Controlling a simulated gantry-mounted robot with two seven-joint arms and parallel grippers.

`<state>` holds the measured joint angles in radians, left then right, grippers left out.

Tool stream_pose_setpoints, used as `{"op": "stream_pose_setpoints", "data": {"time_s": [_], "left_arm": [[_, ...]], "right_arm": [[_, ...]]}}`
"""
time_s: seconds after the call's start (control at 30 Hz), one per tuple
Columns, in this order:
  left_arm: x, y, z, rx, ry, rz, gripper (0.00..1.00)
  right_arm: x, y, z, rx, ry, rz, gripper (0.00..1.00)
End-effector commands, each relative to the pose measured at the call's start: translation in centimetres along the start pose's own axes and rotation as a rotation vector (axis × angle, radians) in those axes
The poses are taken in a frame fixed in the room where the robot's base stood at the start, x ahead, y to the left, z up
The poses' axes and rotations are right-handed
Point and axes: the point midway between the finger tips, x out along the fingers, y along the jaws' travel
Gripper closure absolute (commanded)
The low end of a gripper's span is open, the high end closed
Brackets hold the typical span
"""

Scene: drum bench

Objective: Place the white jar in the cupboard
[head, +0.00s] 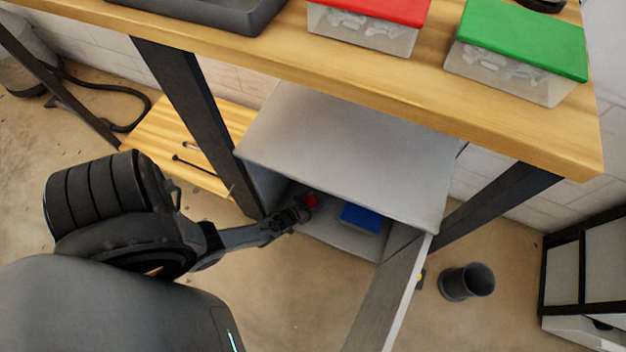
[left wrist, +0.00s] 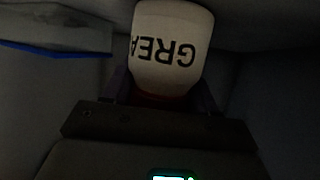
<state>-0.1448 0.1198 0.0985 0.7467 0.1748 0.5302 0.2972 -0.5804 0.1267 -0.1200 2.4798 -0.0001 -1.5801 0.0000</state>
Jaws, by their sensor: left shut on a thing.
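The white jar (left wrist: 172,45) shows close up in the left wrist view, with dark lettering upside down and a bit of red at its near end. My left gripper (head: 300,208) is shut on it, inside the open mouth of the grey cupboard (head: 345,150) under the bench. In the head view the jar's white body is hidden; a small red patch at the fingertips may be its lid. I cannot tell whether the jar touches the cupboard floor. My right gripper is not in view.
A blue box (head: 362,217) lies in the cupboard, right of my gripper. The cupboard door (head: 390,295) stands open at the right. The wooden bench top (head: 400,85) overhangs the cupboard, and a dark bench leg (head: 200,125) stands to its left.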

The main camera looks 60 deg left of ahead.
Motion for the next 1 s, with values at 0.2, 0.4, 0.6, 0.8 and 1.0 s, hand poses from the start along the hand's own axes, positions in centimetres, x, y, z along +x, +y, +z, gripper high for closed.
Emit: {"op": "stream_pose_setpoints", "data": {"time_s": [0.2,0.4,0.6,0.8,1.0], "left_arm": [[0.0,0.0,0.2,0.0,-0.001,0.0,0.18],[0.0,0.0,0.2,0.0,-0.001,0.0,0.17],[0.0,0.0,0.0,0.0,0.0,0.0,0.17],[-2.5,0.0,-0.4,-0.001,-0.003,0.0,0.17],[-6.4,0.0,-0.5,-0.001,-0.004,0.0,0.17]], "right_arm": [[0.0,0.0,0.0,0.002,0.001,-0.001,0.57],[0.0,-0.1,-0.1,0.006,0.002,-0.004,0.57],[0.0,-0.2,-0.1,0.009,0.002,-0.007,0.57],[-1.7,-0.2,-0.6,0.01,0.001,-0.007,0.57],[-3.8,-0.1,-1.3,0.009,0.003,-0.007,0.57]]}}
